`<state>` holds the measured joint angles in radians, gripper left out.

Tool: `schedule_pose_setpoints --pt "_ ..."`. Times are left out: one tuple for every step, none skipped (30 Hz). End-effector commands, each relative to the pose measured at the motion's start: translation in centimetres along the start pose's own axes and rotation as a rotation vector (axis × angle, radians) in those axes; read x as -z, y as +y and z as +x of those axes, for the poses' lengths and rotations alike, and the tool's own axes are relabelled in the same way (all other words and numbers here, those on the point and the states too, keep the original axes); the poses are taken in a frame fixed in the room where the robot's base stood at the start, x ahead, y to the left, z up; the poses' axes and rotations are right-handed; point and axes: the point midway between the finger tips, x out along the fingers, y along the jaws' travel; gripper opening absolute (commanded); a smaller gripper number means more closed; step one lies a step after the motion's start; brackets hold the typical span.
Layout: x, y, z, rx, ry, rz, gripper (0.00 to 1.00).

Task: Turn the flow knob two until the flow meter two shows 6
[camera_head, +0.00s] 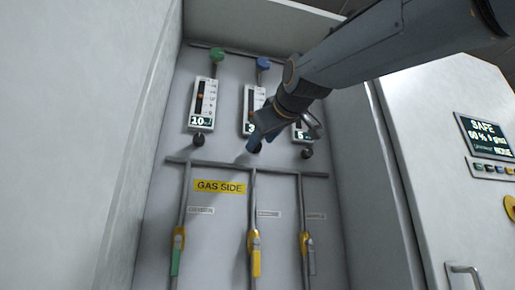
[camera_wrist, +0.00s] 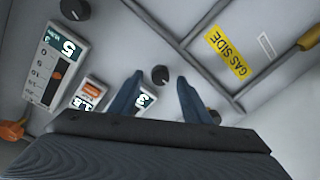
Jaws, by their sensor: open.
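The middle flow meter (camera_head: 247,112), second of three, is a white upright gauge, partly covered by my gripper. Its display seems to read 3 and also shows in the wrist view (camera_wrist: 146,99). Below it is its dark round flow knob (camera_wrist: 160,75). My gripper (camera_head: 258,141) is at this knob, with its blue fingers open. In the wrist view the knob lies between the fingertips of my gripper (camera_wrist: 160,79), with a gap on both sides. In the head view the knob is mostly hidden behind the fingers.
The left meter (camera_head: 203,103) reads 10, with its knob (camera_head: 198,140) below. The right meter (camera_wrist: 52,65) reads 5, with its knob (camera_wrist: 75,9) nearby. Side walls enclose the recess.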

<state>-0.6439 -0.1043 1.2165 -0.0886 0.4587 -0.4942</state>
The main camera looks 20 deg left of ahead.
Motion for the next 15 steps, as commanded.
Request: schedule_pose_setpoints --pt "0.0 0.0 1.0 0.001 -0.002 0.0 0.43" --pt "0.0 0.0 1.4 0.001 -0.001 0.001 0.43" --pt "0.0 -0.1 1.9 0.002 -0.002 0.001 0.43" --pt "0.0 -0.1 2.3 0.002 -0.002 0.001 0.43" --pt "0.0 -0.1 2.6 0.002 -0.001 0.001 0.43" --pt "0.1 -0.1 3.0 0.002 -0.001 0.001 0.43" --pt "0.0 -0.1 3.3 0.003 -0.001 0.001 0.43" --pt "0.0 -0.2 3.5 0.003 -0.001 0.001 0.43" --pt "0.0 -0.2 3.8 0.003 0.0 0.001 0.43" --pt "0.1 -0.2 3.9 0.002 0.0 0.001 0.43" --pt "0.1 -0.2 4.0 0.002 0.001 0.001 0.43" --pt "0.1 -0.2 4.1 0.002 0.001 0.001 0.43" --pt "0.1 -0.2 4.1 0.002 0.001 0.001 0.43" --pt "0.1 -0.2 4.2 0.003 0.001 0.001 0.43" --pt "0.1 -0.2 4.2 0.003 0.001 0.001 0.43"
